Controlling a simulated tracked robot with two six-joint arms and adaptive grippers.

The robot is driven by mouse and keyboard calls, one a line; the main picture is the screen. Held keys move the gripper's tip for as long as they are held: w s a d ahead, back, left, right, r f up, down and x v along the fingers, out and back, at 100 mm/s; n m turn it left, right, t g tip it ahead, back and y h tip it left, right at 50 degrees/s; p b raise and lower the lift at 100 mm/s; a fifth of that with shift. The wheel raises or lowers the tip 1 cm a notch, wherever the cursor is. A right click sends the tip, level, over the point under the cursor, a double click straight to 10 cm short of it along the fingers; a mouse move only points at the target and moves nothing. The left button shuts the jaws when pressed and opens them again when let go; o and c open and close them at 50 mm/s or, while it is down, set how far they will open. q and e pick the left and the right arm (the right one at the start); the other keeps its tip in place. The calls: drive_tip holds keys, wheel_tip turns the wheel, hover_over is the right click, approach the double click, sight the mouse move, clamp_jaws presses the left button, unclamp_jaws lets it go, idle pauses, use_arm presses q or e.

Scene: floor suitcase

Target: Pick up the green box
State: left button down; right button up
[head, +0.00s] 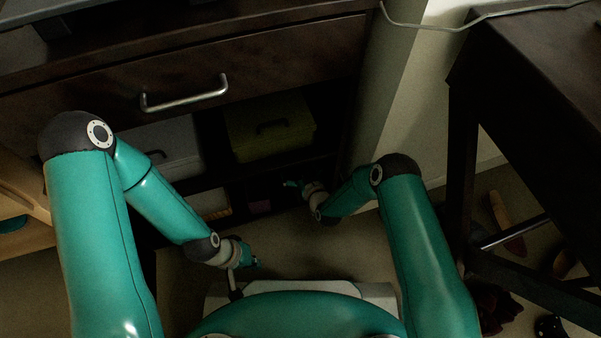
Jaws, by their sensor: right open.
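The green box (270,126) is a yellow-green storage box with a dark handle on its front. It sits in an upper compartment of the dark shelf unit, right of a grey box. My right gripper (291,184) is small in the picture, open, just below and in front of the green box, apart from it. My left gripper (250,262) is lower, near my base, away from the box. Its fingers are too small and dark to tell whether they are open or shut.
A grey box (167,148) fills the compartment to the left. A wide drawer (240,75) with a metal handle (184,98) is above. Lower compartments hold a pale item (212,204). A dark table (535,90) stands at right, with shoes (507,222) on the floor beneath.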

drive_tip(key=shift+w+d, duration=0.1)
drive_tip(key=shift+d, duration=0.05)
drive_tip(key=shift+c, duration=0.8)
drive_tip(key=c, duration=1.1)
drive_tip(key=shift+o, duration=0.2)
drive_tip(key=shift+s, duration=0.2)
